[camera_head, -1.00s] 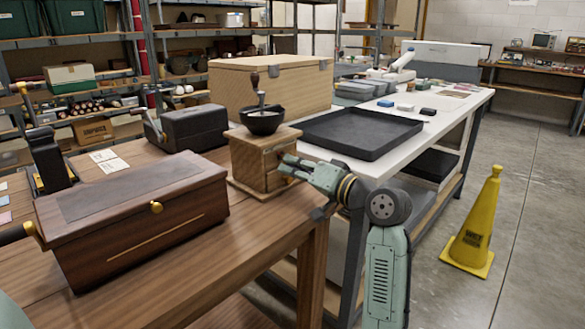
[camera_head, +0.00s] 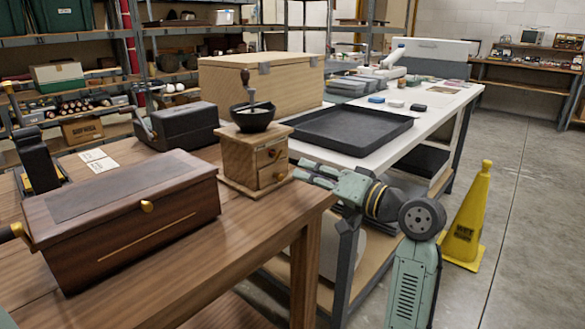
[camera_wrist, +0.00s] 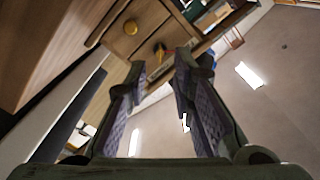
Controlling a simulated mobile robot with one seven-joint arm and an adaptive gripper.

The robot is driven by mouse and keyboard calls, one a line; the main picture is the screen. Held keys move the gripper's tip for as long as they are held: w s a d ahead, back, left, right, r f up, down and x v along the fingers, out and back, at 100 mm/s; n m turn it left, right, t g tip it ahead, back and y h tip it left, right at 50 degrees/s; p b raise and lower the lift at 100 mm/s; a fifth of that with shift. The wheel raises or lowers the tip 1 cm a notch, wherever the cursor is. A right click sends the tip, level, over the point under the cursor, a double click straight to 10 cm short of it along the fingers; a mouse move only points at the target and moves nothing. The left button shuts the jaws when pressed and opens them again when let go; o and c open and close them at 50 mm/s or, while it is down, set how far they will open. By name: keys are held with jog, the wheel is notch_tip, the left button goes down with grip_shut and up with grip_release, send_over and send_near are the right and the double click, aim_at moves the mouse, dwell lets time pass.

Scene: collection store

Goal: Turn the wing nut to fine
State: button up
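The wooden mill (camera_head: 240,158) with a dark bowl (camera_head: 253,117) and crank on top stands at the right end of the brown table. Its front has two small brass fittings in the head view; the upper one (camera_head: 272,153) and lower one (camera_head: 278,176) are too small to identify surely. The wrist view shows a round brass knob (camera_wrist: 131,27) and an orange-brass, partly dark piece (camera_wrist: 158,50), possibly the wing nut, beside a pale plate. My gripper (camera_head: 308,175) is open and empty, right of the mill's front. In the wrist view its fingers (camera_wrist: 160,72) point towards the mill, apart from it. Scale markings are unreadable.
A dark wooden chest (camera_head: 130,215) and a black case (camera_head: 185,125) stand left of the mill. A large pale wooden box (camera_head: 260,85) is behind it. A black tray (camera_head: 352,130) lies on the white table. A yellow cone (camera_head: 465,220) stands on the open floor at right.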

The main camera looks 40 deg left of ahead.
jog(key=d, duration=0.4)
jog(key=shift+s+d, duration=0.1)
jog(key=shift+s, duration=0.1)
